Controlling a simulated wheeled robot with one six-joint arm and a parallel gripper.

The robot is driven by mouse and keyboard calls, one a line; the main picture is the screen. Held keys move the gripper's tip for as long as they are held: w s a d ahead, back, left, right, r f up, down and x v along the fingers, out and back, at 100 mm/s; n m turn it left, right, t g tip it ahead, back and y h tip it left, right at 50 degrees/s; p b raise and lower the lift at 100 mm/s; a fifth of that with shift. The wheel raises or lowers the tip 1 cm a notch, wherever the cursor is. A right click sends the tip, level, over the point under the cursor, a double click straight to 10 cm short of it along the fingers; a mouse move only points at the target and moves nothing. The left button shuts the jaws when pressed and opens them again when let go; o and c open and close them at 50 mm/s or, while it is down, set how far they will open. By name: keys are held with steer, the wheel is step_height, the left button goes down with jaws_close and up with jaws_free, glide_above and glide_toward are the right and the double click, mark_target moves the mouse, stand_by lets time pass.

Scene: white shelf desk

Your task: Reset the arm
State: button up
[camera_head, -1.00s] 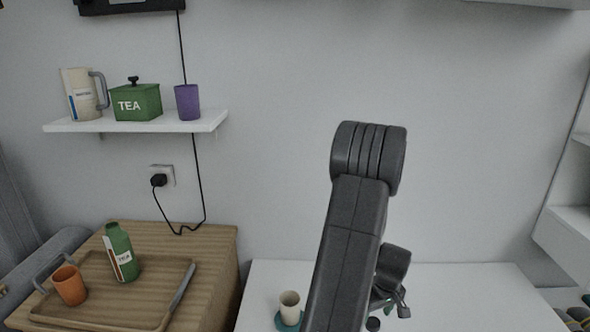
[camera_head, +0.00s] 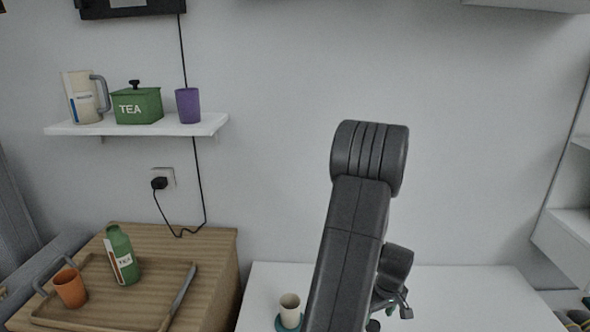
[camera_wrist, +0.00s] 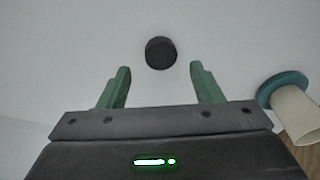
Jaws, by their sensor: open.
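My arm rises in the middle of the head view and folds down behind its own link over the white desk (camera_head: 455,295). My gripper (camera_wrist: 160,85) is open in the wrist view, its two green fingers apart with nothing between them. A round black object (camera_wrist: 160,53) lies on the white surface beyond the fingertips; it looks apart from them. In the head view most of my gripper is hidden behind my arm.
A cream cup (camera_head: 290,308) on a teal saucer (camera_wrist: 284,88) stands beside my arm. On the left, a wooden cabinet holds a tray (camera_head: 100,318) with an orange cup (camera_head: 69,288) and green bottle (camera_head: 121,255). A wall shelf (camera_head: 140,127) is above.

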mark_target(374, 325)
step_height(374, 325, up, 7)
steer(key=p, duration=0.2)
steer(key=f+b, duration=0.1)
steer(key=f, duration=0.3)
steer(key=f+b, duration=0.2)
steer(key=f, duration=0.2)
steer(key=f+b, duration=0.1)
steer(key=f, duration=0.3)
steer(key=shift+w+a, duration=0.1)
steer(key=shift+w, duration=0.2)
step_height(374, 325, up, 11)
steer(key=p, duration=0.4)
steer(key=w+a+r+m+p, duration=0.1)
steer(key=w+a+r+p, duration=0.2)
steer(key=a+r+p, duration=0.7)
steer(key=w+a+r+m+p, duration=0.2)
steer(key=a+r+p, duration=0.8)
steer(key=p, duration=0.7)
steer(key=shift+w+a+r+m, duration=0.3)
steer(key=shift+w+a+r, duration=0.1)
steer(key=shift+w+a, duration=0.25)
steer(key=shift+s, duration=0.1)
